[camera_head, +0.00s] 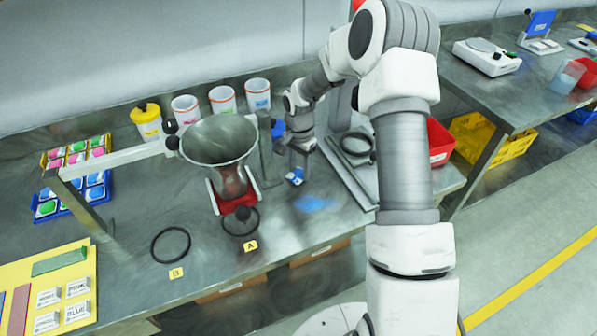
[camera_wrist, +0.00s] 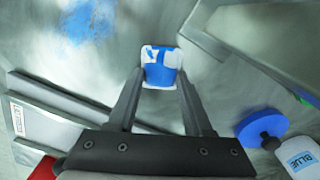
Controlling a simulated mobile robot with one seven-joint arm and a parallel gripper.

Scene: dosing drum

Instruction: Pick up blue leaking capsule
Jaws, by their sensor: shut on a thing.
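The blue leaking capsule (camera_wrist: 161,70) is a small blue and white piece held between my fingertips in the wrist view. It also shows in the head view (camera_head: 295,177), below my gripper (camera_head: 297,168), close to the steel bench top. In the wrist view my gripper (camera_wrist: 160,82) is shut on the capsule from both sides. I cannot tell whether the capsule touches the bench. A blue powdery or wet stain (camera_head: 316,203) lies on the bench just in front of it, and it also shows in the wrist view (camera_wrist: 88,22).
A steel funnel (camera_head: 220,140) on a red base stands left of my gripper. Black rings lie at labels A (camera_head: 250,246) and B (camera_head: 176,273). Several cups stand behind. A steel tray (camera_head: 345,172) and a red bin (camera_head: 440,143) are to the right.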

